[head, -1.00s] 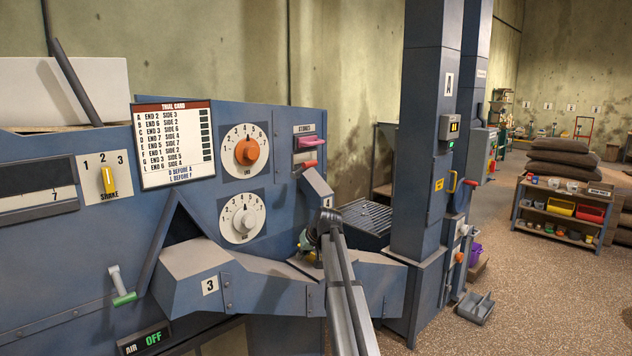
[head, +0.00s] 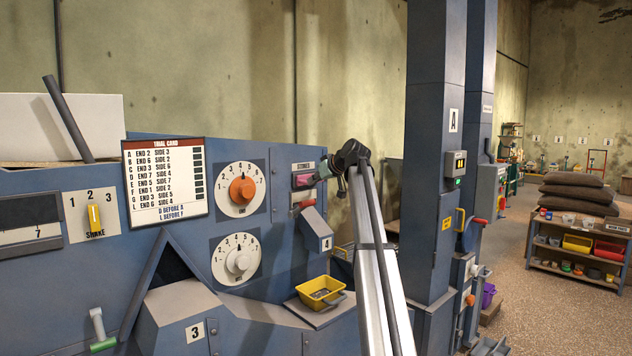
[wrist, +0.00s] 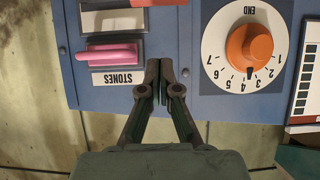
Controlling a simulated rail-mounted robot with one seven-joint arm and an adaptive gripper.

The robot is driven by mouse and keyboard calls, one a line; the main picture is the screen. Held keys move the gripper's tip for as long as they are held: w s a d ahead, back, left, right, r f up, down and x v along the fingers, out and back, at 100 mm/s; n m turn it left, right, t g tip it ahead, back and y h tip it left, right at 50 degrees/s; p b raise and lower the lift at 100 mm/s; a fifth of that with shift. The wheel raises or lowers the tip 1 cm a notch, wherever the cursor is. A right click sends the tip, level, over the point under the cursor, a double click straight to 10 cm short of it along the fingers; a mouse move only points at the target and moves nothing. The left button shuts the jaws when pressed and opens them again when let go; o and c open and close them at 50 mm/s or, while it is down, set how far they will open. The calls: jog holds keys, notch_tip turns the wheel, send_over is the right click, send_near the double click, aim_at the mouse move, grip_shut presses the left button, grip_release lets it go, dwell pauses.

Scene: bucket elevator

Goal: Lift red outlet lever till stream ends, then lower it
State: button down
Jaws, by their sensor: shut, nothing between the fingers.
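The red outlet lever (head: 307,203) sits under the pink STONES handle (head: 303,181), above the spout marked 4 (head: 315,230). In the wrist view a bit of red (wrist: 150,2) shows at the top edge, and the pink handle (wrist: 112,52) lies left of my fingers. My gripper (head: 322,172) is raised in front of the panel, close to the pink handle, and is shut and empty. Its fingertips (wrist: 160,68) meet in the wrist view. A yellow pan (head: 318,291) with dark contents stands below the spout. I see no stream.
Two dials, END (head: 242,190) and a white one (head: 238,258), are left of the lever. The trial card (head: 166,180) hangs further left. The blue elevator column (head: 434,130) stands to the right, with another red handle (head: 480,221) on it.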

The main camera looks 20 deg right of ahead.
jog(key=p+x, duration=0.2)
jog(key=x, duration=0.4)
jog(key=shift+w+a, duration=0.15)
jog(key=shift+w, duration=0.2)
jog(key=shift+s+f+p, duration=0.65)
jog(key=shift+s+f, duration=0.25)
jog(key=shift+f, duration=0.25)
jog(key=shift+s+d+f, duration=0.3)
jog(key=shift+d+f, duration=0.05)
jog(key=shift+f, duration=0.15)
jog(key=shift+a+f, duration=0.15)
